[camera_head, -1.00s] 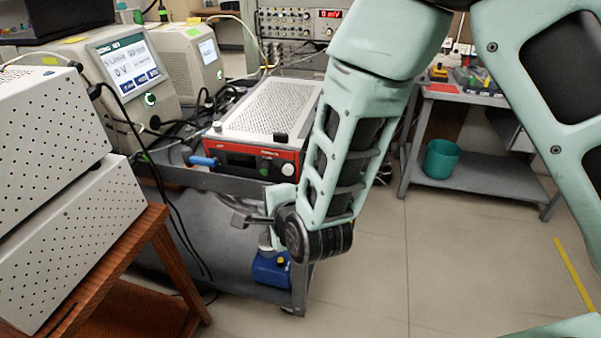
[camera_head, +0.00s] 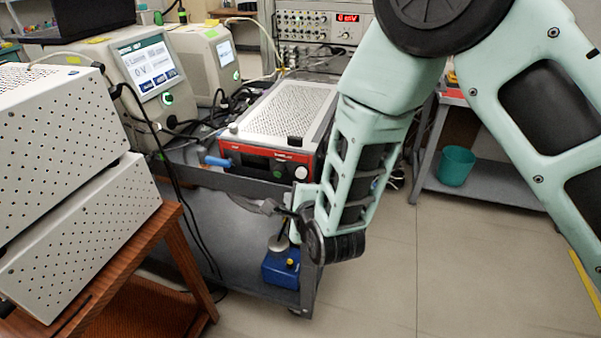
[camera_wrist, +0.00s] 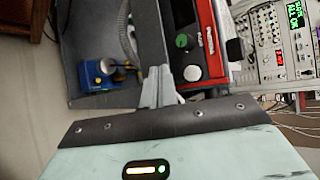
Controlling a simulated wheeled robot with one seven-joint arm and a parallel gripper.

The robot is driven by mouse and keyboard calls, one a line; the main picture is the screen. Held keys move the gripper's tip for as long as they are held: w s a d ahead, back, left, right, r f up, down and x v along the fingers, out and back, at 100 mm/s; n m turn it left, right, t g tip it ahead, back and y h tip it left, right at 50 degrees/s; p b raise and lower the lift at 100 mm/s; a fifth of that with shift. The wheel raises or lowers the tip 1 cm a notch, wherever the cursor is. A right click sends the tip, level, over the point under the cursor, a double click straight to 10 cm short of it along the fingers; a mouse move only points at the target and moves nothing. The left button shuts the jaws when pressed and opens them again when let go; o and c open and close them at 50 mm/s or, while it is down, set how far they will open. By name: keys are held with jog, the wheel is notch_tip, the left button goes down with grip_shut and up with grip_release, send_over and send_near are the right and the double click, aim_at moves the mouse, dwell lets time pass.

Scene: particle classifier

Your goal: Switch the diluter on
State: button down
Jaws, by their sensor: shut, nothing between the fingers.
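The red-fronted box (camera_head: 232,142) with a perforated top, which looks like the diluter, stands on the grey cart. Its front has a dark window, a green knob (camera_head: 278,173) and a white knob (camera_head: 301,173). In the wrist view the green knob (camera_wrist: 183,41) and white knob (camera_wrist: 193,73) show to the right of the fingers. My gripper (camera_head: 262,206) is shut and empty, low in front of the box by the cart's front edge. In the wrist view its fingertips (camera_wrist: 158,72) are close to the white knob in the picture. I cannot tell whether they touch anything.
The grey cart's front rail (camera_head: 235,184) runs below the box. A white perforated case (camera_head: 75,230) on a wooden table stands at the left. Two screen instruments (camera_head: 150,75) are behind. The floor at right is clear.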

aim_at(298, 176)
jog(key=shift+w+d, duration=0.35)
jog(key=shift+w, duration=0.55)
jog(key=shift+w+d, duration=0.3)
jog(key=shift+w, duration=0.55)
jog(key=shift+w+d, duration=0.35)
jog(key=shift+w, duration=0.55)
jog(key=shift+w+b, duration=0.15)
jog(key=shift+b, duration=0.15)
jog(key=shift+w+d, duration=0.15)
jog(key=shift+w, duration=0.1)
jog(key=shift+w+d+b, duration=0.3)
jog(key=shift+w+b, duration=0.15)
jog(key=shift+w, duration=0.4)
dwell(0.8)
jog(key=shift+s, duration=0.1)
jog(key=shift+s+a, duration=0.2)
jog(key=shift+s, duration=0.35)
jog(key=shift+s+a, duration=0.2)
jog(key=shift+s, duration=0.35)
